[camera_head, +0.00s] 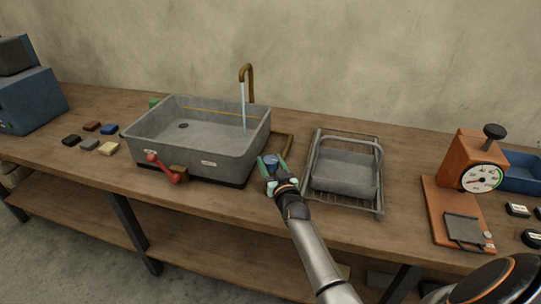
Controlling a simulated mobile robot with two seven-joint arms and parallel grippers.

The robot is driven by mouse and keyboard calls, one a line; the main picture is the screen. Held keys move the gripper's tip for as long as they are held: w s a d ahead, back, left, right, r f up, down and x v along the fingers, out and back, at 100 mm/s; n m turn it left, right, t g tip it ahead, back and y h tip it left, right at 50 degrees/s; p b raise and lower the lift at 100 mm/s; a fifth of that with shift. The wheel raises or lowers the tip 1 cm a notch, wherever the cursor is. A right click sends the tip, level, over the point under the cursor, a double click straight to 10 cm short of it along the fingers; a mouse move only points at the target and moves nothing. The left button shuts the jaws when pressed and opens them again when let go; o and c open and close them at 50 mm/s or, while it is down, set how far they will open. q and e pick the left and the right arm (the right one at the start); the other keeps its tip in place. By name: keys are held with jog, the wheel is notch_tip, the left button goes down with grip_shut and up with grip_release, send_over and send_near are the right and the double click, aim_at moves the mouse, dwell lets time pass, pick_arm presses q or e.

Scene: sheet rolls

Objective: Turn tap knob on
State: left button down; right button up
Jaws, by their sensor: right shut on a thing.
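A grey sink basin (196,159) stands on the wooden bench. A brass tap (250,75) rises behind it, and a pale stream of water (244,104) falls from its spout into the basin. My left gripper is not in view.
A wire rack with a grey basket (345,175) stands close to the right of my right gripper. An orange scale (470,190) is farther right. Several small coloured blocks (108,148) lie left of the sink, near a blue box (33,99).

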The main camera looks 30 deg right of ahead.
jog(key=shift+d+r, duration=0.1)
jog(key=o, duration=1.1)
jog(key=shift+o, duration=1.3)
jog(key=p+v, duration=0.2)
jog(key=v, duration=0.2)
jog(key=p+v, duration=0.3)
jog(key=v, duration=0.1)
jog(key=shift+r+p, duration=0.25)
jog(key=shift+p, duration=0.05)
send_near(273, 166)
jog(key=shift+s+f, duration=0.1)
jog(key=shift+f, duration=0.1)
